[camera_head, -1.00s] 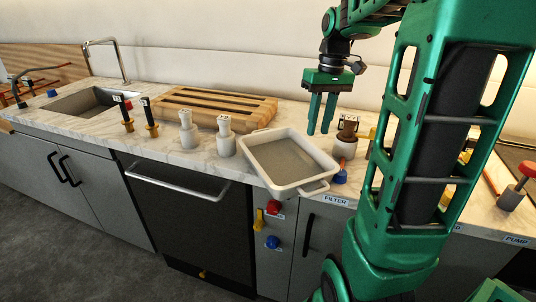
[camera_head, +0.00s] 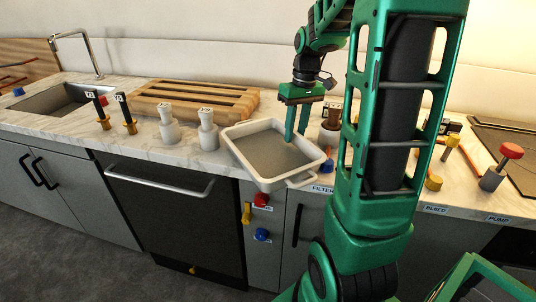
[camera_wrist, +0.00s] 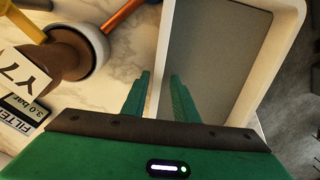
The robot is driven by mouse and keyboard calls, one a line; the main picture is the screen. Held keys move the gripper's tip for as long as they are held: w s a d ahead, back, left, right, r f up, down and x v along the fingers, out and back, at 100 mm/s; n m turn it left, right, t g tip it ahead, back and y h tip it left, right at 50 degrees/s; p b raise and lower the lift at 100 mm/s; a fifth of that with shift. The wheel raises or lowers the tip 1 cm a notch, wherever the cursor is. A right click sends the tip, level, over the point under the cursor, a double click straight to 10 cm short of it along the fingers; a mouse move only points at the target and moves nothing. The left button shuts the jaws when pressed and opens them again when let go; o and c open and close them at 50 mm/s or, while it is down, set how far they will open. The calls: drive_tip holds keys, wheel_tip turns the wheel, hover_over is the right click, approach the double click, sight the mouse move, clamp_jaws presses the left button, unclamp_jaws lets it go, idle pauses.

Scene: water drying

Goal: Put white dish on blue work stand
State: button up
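The white dish (camera_head: 263,154) is a shallow rectangular tray with a grey inside and loop handles. It sits at the front edge of the marble counter, its near corner jutting out over the edge. My gripper (camera_head: 296,134) points down at the dish's far right side. In the wrist view my gripper (camera_wrist: 160,76) is open, with one finger outside the dish wall and the other on the inner side. The wall of the white dish (camera_wrist: 290,50) runs between the fingers; a gap shows, and contact is unclear. I see no blue work stand in these views.
White-necked bottles (camera_head: 207,130) stand left of the dish, before a wooden board (camera_head: 195,100). A brown-topped fitting (camera_wrist: 75,48) stands close beside my gripper. Red-topped valve (camera_head: 503,162) and dark mat (camera_head: 510,140) lie right. A sink (camera_head: 55,100) is far left.

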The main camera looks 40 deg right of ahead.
drive_tip(key=shift+a+f, duration=0.1)
drive_tip(key=shift+f, duration=0.7)
drive_tip(key=shift+c, duration=0.4)
clamp_jaws()
idle(0.5)
